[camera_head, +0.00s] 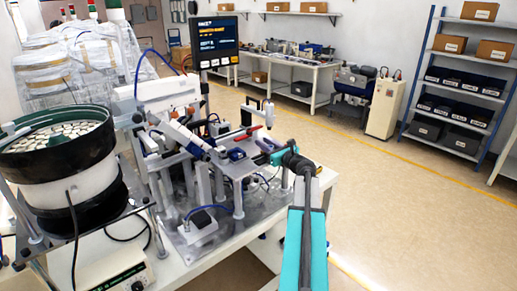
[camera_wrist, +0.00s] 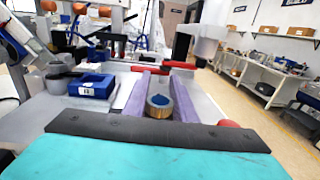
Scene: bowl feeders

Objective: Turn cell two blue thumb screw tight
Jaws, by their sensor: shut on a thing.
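In the wrist view a round thumb screw (camera_wrist: 159,103), with a ribbed tan side and a blue centre, lies between the two purple-grey fingers of my gripper (camera_wrist: 158,88). The fingers are shut on it, one on each side. In the head view my gripper (camera_head: 268,150) is at the right end of the feeder machine (camera_head: 225,165), over its plate. The screw is too small or hidden to tell there.
A blue block (camera_wrist: 92,85) stands left of the fingers. A red handle (camera_head: 247,134) and a screen (camera_head: 214,36) are on the machine. A bowl feeder (camera_head: 70,185) is at left. Open floor (camera_head: 400,200) lies to the right, with shelves (camera_head: 465,75) behind.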

